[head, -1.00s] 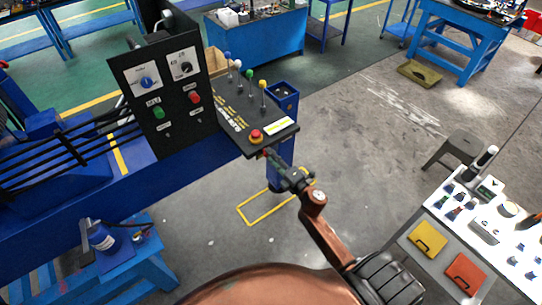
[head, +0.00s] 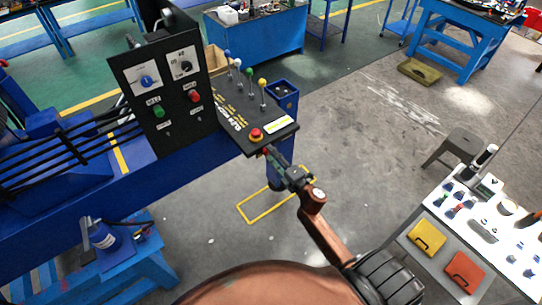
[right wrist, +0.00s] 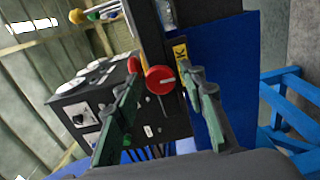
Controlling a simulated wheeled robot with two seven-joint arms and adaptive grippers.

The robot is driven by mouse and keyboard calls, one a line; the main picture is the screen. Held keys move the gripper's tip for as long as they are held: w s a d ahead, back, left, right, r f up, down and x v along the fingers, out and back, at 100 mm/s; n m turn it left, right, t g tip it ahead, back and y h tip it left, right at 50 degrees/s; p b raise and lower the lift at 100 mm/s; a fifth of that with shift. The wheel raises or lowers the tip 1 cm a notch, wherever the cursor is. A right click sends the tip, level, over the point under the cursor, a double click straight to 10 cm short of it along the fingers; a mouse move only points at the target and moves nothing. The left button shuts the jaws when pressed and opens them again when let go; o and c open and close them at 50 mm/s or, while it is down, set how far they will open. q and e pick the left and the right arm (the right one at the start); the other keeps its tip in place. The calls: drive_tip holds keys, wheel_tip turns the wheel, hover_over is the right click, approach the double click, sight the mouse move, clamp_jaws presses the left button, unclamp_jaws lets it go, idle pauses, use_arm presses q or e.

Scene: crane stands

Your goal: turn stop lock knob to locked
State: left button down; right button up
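A red round knob with a white pointer line (right wrist: 160,79) shows in the right wrist view, beside a yellow label (right wrist: 180,52) with black lettering that is mostly cut off. My right gripper (right wrist: 159,88) is open, with one green-padded finger on each side of the knob's line of view. The knob lies between or just beyond the fingertips; I cannot tell whether they touch it. In the head view my right gripper (head: 267,154) is at the front edge of the black control console (head: 228,112), and the knob cannot be made out there. My left gripper is not in view.
An upright black panel (head: 165,85) is to the left. A white-topped table (head: 440,215) is at the right. The floor between is mostly free.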

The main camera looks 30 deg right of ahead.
drive_tip(key=shift+o, duration=0.2)
drive_tip(key=s, duration=1.2)
drive_tip(key=shift+d, duration=0.45)
drive_tip(key=s+d+f+m+g+h+b, duration=0.1)
drive_tip(key=s+f+m+g+b, duration=0.2)
drive_tip(key=f, duration=1.2)
drive_tip(key=s+f+m+g+b, duration=0.2)
drive_tip(key=s+f+m+b, duration=0.15)
drive_tip(key=f, duration=1.25)
drive_tip(key=s+d+f+m+g+h+b, duration=0.1)
drive_tip(key=s+f+m+g+b, duration=0.25)
drive_tip(key=f, duration=1.15)
drive_tip(key=s+a+f+m+g+b, duration=0.2)
drive_tip(key=s+f, duration=0.5)
drive_tip(key=f, duration=0.3)
drive_tip(key=s+a+f+m+g+b, duration=0.1)
drive_tip(key=s+f+m+g+b, duration=0.1)
drive_tip(key=s+f, duration=0.6)
drive_tip(key=s+a+f+m+g+b, duration=0.1)
drive_tip(key=s+a+f+g+b, duration=0.1)
drive_tip(key=s+f, duration=0.5)
drive_tip(key=s+a+f+m+g+b, duration=0.1)
drive_tip(key=s+a+f+m+g, duration=0.1)
drive_tip(key=s+f, duration=0.5)
drive_tip(key=s, duration=0.5)
drive_tip(key=shift+s+a+f+y+b, duration=0.2)
drive_tip(key=shift+a+f+y+b, duration=0.1)
drive_tip(key=shift+a+b, duration=0.1)
